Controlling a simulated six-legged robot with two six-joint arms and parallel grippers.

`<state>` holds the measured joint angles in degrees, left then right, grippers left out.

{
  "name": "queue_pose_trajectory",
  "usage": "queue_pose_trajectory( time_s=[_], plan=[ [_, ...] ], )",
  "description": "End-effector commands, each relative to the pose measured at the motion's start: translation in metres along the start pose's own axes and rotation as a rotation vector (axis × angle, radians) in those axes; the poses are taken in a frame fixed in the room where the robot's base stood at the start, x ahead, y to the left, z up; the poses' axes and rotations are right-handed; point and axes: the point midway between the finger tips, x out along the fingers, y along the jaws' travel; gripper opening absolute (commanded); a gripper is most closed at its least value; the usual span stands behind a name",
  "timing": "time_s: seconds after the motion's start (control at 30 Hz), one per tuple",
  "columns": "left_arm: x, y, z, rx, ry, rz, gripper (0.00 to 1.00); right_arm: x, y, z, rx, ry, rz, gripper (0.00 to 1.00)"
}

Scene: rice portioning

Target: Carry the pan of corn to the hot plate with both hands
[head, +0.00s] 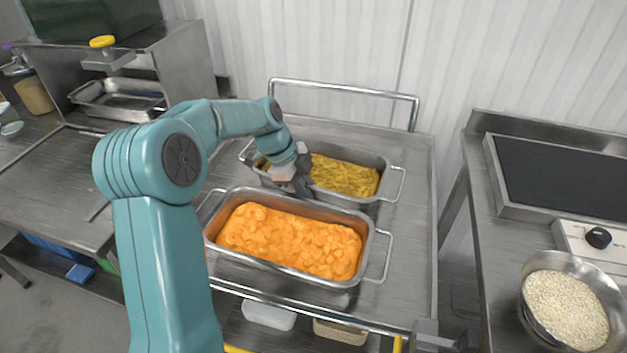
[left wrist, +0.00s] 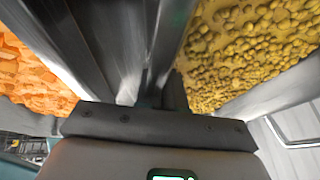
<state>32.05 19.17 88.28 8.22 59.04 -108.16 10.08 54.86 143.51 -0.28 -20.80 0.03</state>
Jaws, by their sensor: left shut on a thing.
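The pan of corn (head: 350,200) is a metal pan filled with yellow corn, standing at the back of the metal cart, with wire handles at its ends. It also shows in the left wrist view (left wrist: 268,92). My left gripper (head: 294,184) reaches down between the two pans and is shut on the near wall of the corn pan; its fingers (left wrist: 160,88) show at that wall in the left wrist view. The hot plate (head: 565,175), with a black top and a control knob, stands on the right counter, away from the pan. My right gripper is in neither view.
A pan of orange cubes (head: 280,272) stands close in front of the corn pan. A rail (head: 345,88) runs along the cart's back. A gap separates the cart from the right counter (head: 490,240). A bowl of pale grains (head: 535,318) stands before the hot plate.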

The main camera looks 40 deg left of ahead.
Motion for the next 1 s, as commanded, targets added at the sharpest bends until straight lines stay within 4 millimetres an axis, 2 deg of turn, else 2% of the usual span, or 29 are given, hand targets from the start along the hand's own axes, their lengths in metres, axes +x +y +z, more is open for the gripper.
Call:
queue_pose_trajectory(
  time_s=[0.17, 0.37, 0.47, 0.8, 1.0],
  plan=[
    [-0.006, -0.002, -0.002, 0.002, -0.002, -0.004, 0.0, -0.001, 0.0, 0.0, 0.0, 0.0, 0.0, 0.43],
    [-0.027, -0.006, -0.011, 0.003, -0.002, -0.008, 0.0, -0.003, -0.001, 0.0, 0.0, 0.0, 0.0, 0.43],
    [-0.047, -0.009, -0.019, 0.003, -0.001, -0.01, 0.0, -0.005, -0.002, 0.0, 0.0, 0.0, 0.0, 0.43],
    [-0.132, -0.022, -0.055, 0.003, 0.001, -0.01, 0.0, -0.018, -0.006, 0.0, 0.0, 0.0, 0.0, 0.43],
    [-0.166, -0.026, -0.07, 0.002, 0.002, -0.007, 0.0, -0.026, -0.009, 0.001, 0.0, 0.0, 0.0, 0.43]
  ],
)
